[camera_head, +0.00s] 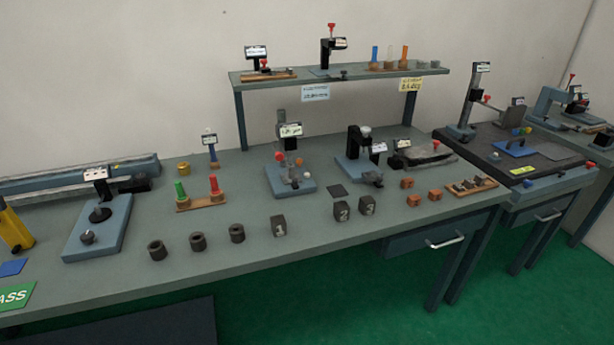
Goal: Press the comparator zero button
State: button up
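No part of my gripper shows in the head view. I cannot read the small labels, so I cannot tell for sure which device is the comparator. One upright stand with a small display (290,131) sits on a blue-grey base (290,184) mid-bench, with red, orange and white round parts near it. Another dark stand (356,142) is just right of it. A third device with a display (95,174) and a round dark part stands on a blue plate (110,228) at the left. A zero button is too small to make out.
Dark cylinders (197,241) and numbered blocks (342,210) line the bench front. Red and green pegs (214,188) stand behind them. A raised shelf (340,76) holds more devices. A darker surface plate (540,154) with a tall stand is at the right.

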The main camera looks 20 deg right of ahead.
grip_shut()
dwell(1.2)
